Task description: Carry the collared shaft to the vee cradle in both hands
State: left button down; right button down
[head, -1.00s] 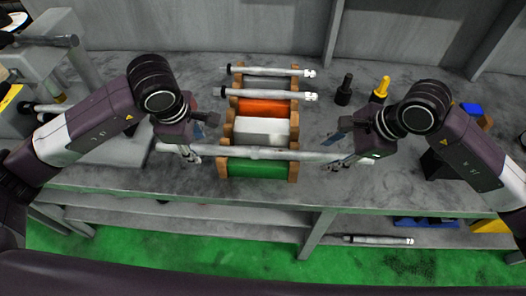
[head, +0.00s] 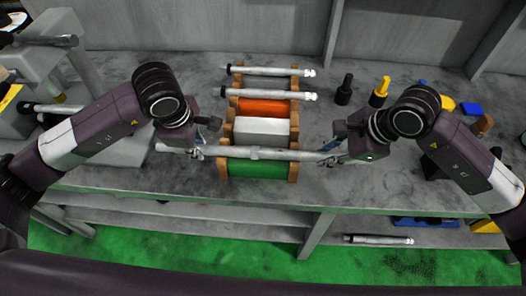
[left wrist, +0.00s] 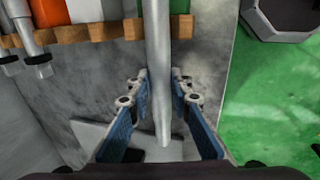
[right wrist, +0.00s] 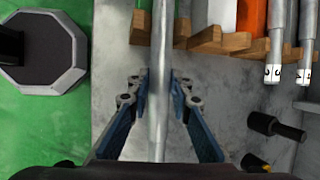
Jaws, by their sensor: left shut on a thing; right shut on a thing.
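The collared shaft (head: 290,155) is a long grey bar with a thicker collar near its middle. It lies level across the front of the wooden notched rack (head: 222,166), between the white and green sections. I cannot tell whether it touches the notches. My left gripper (head: 197,151) is shut on the shaft's left part, and the left wrist view shows the shaft (left wrist: 158,40) between its blue fingers. My right gripper (head: 334,152) is shut on the right part, with the shaft (right wrist: 160,120) between its fingers. I cannot tell for sure which thing is the vee cradle.
Two other shafts (head: 268,93) lie on the rack behind. A black peg (head: 344,90) and a yellow peg (head: 380,92) stand to its right. A grey machine (head: 48,60) is at the left. Another shaft (head: 380,240) lies on the lower shelf. The bench front (head: 300,197) is clear.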

dwell(0.3)
pick_arm(q)
jog(key=shift+w+r, duration=0.15)
jog(key=shift+r, duration=0.1)
pick_arm(e)
jog(key=shift+w+r, duration=0.15)
jog(key=shift+r, duration=0.1)
pick_arm(q)
jog(key=shift+r, duration=0.1)
pick_arm(e)
jog(key=shift+r, duration=0.15)
